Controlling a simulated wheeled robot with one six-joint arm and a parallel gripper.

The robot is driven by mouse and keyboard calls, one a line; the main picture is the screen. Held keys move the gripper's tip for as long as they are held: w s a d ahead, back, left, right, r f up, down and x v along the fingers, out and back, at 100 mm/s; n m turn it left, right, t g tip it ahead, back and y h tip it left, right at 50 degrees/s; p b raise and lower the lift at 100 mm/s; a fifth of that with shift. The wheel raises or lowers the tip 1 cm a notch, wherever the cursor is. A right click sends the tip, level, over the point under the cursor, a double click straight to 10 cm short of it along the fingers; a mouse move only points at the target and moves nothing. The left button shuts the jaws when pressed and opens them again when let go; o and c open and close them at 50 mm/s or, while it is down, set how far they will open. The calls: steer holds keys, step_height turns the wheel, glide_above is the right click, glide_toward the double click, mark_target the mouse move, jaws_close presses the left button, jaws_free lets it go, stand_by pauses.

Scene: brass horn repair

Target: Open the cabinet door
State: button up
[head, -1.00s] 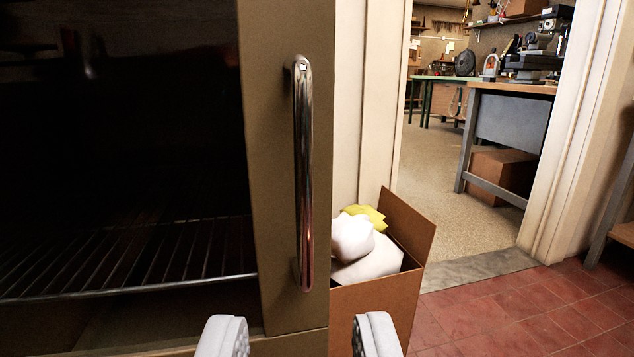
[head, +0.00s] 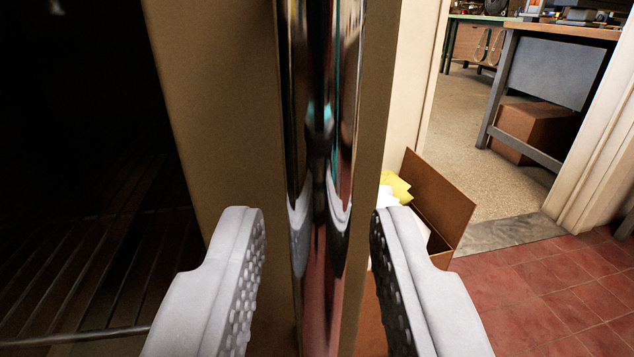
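The cabinet door (head: 215,120) has a tan frame and a dark glass panel (head: 80,130) on the left, with wire shelves dimly visible through it. Its shiny vertical metal handle (head: 320,130) stands close in front of me in the middle of the view. My gripper (head: 312,225) is open, with one pale grey finger on each side of the handle. Gaps show between the handle and both fingers. The handle's top and bottom ends are out of view. The door looks closed.
An open cardboard box (head: 440,205) with white and yellow contents stands on the red tile floor (head: 545,300) to the right. Beyond it a doorway leads to a workshop with a grey-sided bench (head: 550,65) and a brown box (head: 535,130) beneath.

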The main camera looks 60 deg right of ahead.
steer(key=shift+w+d, duration=0.15)
steer(key=shift+d, duration=0.25)
jaws_close()
